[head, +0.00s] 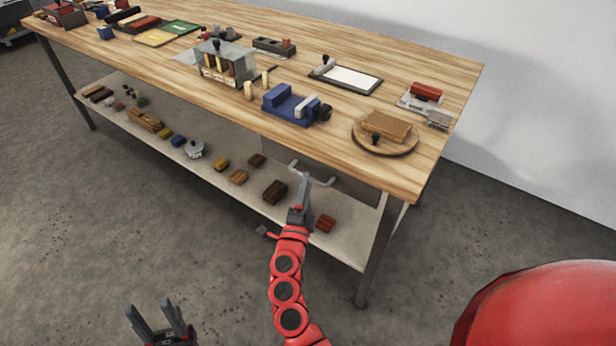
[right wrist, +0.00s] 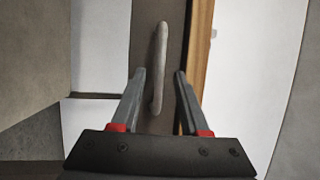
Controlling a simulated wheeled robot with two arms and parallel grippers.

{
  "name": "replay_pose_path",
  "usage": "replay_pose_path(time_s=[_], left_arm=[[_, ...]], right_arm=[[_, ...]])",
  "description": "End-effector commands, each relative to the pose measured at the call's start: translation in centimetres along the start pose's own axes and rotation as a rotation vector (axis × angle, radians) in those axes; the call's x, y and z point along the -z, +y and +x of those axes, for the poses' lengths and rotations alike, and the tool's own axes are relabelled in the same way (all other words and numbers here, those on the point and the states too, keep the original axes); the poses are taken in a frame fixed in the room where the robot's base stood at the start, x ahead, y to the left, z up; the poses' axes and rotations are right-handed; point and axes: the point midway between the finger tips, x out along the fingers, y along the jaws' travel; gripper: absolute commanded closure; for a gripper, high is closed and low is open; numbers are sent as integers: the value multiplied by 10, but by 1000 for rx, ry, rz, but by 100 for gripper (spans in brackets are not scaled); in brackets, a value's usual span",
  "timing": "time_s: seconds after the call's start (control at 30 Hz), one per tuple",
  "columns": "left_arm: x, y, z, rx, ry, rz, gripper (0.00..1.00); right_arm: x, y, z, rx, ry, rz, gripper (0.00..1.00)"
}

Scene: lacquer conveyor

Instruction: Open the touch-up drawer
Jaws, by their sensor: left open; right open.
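The drawer front (head: 345,190) is a grey-brown panel under the near right part of the table top. It looks shut, though my right arm covers part of it. Its pale bar handle (head: 322,181) stands out from it. In the right wrist view the handle (right wrist: 159,65) runs upright between the fingertips of my right gripper (right wrist: 160,76), with gaps showing beside it. My right gripper (head: 303,188) is open at the handle in the head view. My left gripper (head: 162,318) is open and empty, low over the floor.
The wooden table top (head: 455,85) carries a blue clamp-like block (head: 290,104), a round board (head: 408,149) and a framed white sheet (head: 350,76). A table leg (head: 378,250) stands right of my right arm.

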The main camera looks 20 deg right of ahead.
Motion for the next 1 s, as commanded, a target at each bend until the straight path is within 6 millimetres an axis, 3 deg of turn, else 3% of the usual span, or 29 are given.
replay_pose_path(time_s=[0.2, 0.57, 0.8, 1.0], left_arm=[[0, 0, 1, 0, 0, 0, 50], [0, 0, 1, 0, 0, 0, 50], [0, 0, 1, 0, 0, 0, 50], [0, 0, 1, 0, 0, 0, 50]], right_arm=[[1, 0, 27, 0, 1, -1, 55], [0, 1, 32, -1, 1, 0, 55], [0, 1, 32, -1, 0, 0, 98], [0, 1, 31, -1, 0, 0, 100]])
